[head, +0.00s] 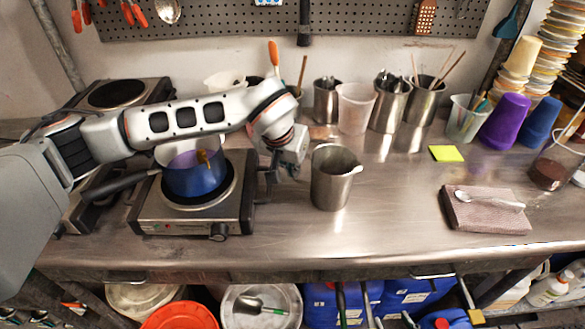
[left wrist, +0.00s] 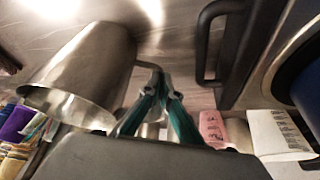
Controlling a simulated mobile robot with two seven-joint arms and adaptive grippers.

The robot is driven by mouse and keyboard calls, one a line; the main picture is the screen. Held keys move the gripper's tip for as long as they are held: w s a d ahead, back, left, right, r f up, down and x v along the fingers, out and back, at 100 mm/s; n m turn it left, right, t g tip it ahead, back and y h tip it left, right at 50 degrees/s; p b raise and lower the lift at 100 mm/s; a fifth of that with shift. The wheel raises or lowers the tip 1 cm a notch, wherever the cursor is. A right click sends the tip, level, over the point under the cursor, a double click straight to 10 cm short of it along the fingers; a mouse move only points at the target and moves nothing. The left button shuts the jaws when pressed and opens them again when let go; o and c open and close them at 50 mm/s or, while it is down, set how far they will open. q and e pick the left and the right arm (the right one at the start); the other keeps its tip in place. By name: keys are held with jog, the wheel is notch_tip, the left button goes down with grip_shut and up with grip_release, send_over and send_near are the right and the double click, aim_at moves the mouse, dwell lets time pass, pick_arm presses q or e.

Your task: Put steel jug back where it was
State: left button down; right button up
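The steel jug (head: 332,182) stands upright on the steel worktop, right of the front hotplate. It is plain grey metal with an open top. My left gripper (head: 294,160) is at the jug's left side, where the arm partly hides the handle. In the left wrist view the jug (left wrist: 82,72) fills the left part. There the teal fingers of my left gripper (left wrist: 163,80) come together on the jug's thin handle and look closed on it. I cannot clearly tell whether the base touches the worktop. My right gripper is in no view.
A blue pot (head: 196,180) sits on the front hotplate (head: 185,222), under my left arm. Steel containers (head: 388,103) and a clear beaker (head: 355,108) stand behind the jug. A yellow note (head: 445,153) and a folded cloth (head: 485,213) lie to the right. The worktop between jug and cloth is clear.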

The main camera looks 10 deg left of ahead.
pick_arm(q)
jog(key=c, duration=2.7)
grip_release()
jog(key=shift+f, duration=0.15)
jog(key=o, duration=0.4)
jog(key=shift+r, duration=0.4)
jog(key=b+v, duration=0.1)
jog(key=v, duration=1)
jog(key=shift+s+r, duration=0.25)
